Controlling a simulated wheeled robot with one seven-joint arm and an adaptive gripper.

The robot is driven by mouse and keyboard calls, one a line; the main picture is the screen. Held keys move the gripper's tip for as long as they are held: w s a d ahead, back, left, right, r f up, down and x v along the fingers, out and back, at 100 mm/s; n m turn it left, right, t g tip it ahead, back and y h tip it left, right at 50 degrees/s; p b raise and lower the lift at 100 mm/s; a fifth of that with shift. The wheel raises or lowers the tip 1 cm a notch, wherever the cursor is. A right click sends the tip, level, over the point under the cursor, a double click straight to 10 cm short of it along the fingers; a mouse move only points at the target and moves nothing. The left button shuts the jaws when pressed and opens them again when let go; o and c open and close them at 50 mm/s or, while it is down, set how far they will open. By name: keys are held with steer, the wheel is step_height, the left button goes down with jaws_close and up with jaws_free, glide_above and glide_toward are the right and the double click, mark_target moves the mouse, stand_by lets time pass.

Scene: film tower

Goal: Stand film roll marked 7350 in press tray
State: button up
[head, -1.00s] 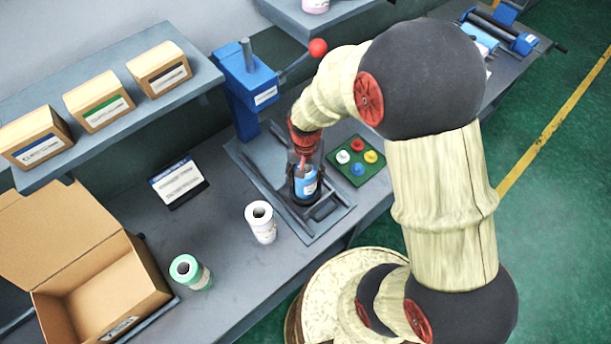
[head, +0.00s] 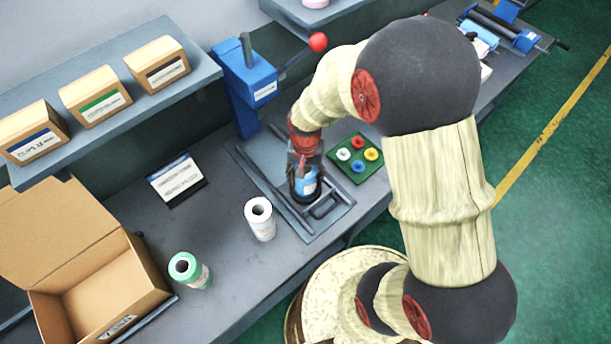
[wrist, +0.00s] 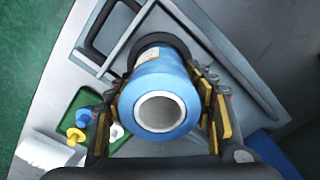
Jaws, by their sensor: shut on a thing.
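A blue film roll (head: 306,182) with a pale hollow core stands upright between the fingers of my gripper (head: 304,168), over the press tray (head: 338,210). In the wrist view, the roll (wrist: 150,80) has the yellow-padded fingers of my gripper (wrist: 165,105) shut on its two sides. A dark round ring (wrist: 178,42) shows around the roll's far end, at the tray (wrist: 215,40). I cannot tell whether the roll's base touches the tray floor. Its number is not readable.
A white roll (head: 260,220) and a green roll (head: 187,270) stand left of the tray. A green pad (head: 346,172) with several coloured pieces lies right of it. The blue press (head: 245,85) rises behind. An open carton (head: 100,275) is at left.

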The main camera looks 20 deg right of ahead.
steer(key=shift+f, duration=0.15)
steer(key=o, duration=1.6)
steer(key=shift+o, duration=0.2)
step_height(320, 180, up, 12)
